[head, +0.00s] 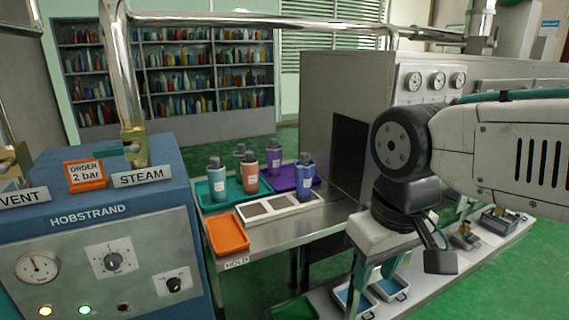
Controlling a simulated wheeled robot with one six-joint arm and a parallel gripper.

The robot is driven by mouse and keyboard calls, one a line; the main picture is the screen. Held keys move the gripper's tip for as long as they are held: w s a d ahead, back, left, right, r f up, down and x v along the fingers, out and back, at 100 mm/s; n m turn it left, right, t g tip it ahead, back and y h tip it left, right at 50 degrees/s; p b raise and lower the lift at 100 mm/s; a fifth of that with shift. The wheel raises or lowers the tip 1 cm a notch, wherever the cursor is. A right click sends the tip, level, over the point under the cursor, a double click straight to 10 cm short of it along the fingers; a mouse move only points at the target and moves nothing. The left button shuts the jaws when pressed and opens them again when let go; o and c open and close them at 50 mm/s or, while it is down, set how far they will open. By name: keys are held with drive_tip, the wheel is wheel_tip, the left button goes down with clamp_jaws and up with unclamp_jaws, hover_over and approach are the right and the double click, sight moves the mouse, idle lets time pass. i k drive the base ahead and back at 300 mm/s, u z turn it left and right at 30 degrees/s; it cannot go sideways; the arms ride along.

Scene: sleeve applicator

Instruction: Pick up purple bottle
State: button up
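A light purple bottle (274,154) with a dark cap stands upright toward the back of the metal table, at the purple tray (316,181). A darker blue bottle (305,174) stands in front of it to the right and hides part of the tray. My gripper (374,272) hangs to the right of the table, pointing down, apart from all bottles. Its two greenish fingers look spread, with nothing visible between them. My arm covers the right side of the view.
A teal bottle (216,180) and a salmon bottle (250,177) stand at the teal tray (204,195). A white rack (243,219) and an orange tray (229,234) lie in front. A grey cabinet (322,85) stands behind; a low bench (425,284) is right.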

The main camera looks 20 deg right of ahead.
sight(273, 151)
drive_tip(key=z, duration=0.25)
drive_tip(key=i, duration=1.2)
drive_tip(key=u, duration=0.4)
